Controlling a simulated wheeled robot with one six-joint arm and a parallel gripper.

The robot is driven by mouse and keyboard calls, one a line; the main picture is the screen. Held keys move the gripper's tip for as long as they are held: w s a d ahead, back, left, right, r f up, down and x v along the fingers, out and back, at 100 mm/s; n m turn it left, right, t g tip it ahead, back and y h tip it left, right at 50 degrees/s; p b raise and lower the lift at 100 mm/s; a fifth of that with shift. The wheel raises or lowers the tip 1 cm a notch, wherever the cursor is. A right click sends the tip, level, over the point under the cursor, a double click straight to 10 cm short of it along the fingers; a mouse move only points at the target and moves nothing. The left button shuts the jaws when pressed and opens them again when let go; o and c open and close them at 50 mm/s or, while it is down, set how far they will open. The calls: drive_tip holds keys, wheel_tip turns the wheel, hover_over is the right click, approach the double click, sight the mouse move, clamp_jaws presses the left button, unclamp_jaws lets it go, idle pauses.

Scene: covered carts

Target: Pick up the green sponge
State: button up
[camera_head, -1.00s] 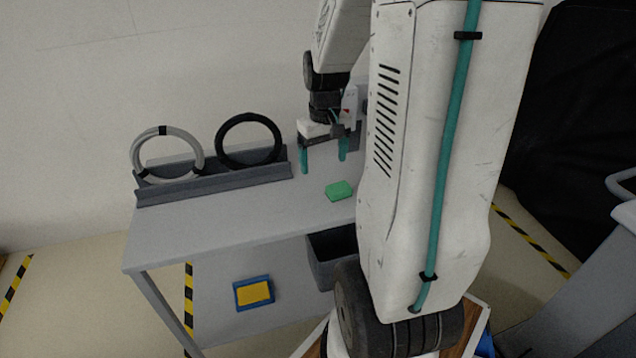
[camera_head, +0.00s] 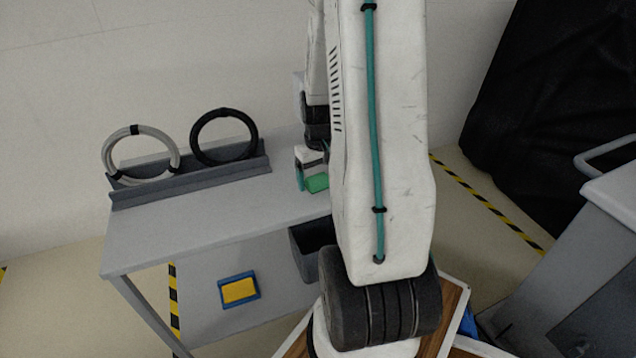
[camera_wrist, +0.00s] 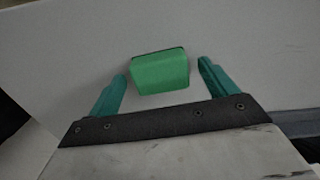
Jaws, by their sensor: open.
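The green sponge (camera_head: 317,183) lies on the grey table (camera_head: 215,210), close to its right part. In the wrist view the sponge (camera_wrist: 160,72) sits just ahead of and between the two teal fingertips, with a gap on each side. My gripper (camera_wrist: 162,70) is open and empty. In the head view my gripper (camera_head: 308,180) is low over the table at the sponge, and my arm hides part of it. The exact height of the fingers above the table cannot be told.
A grey coil (camera_head: 140,152) and a black coil (camera_head: 224,137) stand in a rack (camera_head: 190,184) along the table's back. A dark bin (camera_head: 308,262) and a blue-yellow panel (camera_head: 239,290) are below the tabletop. The table's left part is clear. A grey cart (camera_head: 570,250) stands at right.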

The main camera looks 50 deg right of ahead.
sight(318, 178)
drive_tip(key=shift+c, duration=0.4)
drive_tip(key=c, duration=1)
drive_tip(key=shift+r, duration=0.15)
drive_tip(key=shift+r, duration=0.55)
wheel_tip(318, 178, up, 2)
drive_tip(key=shift+r, duration=0.25)
drive_tip(key=s+a, duration=0.1)
drive_tip(key=s, duration=0.4)
drive_tip(key=s+a, duration=0.1)
drive_tip(key=s, duration=0.4)
drive_tip(key=s+a+r, duration=0.1)
drive_tip(key=s, duration=0.4)
drive_tip(key=shift+s+r, duration=0.1)
drive_tip(key=shift+s, duration=0.3)
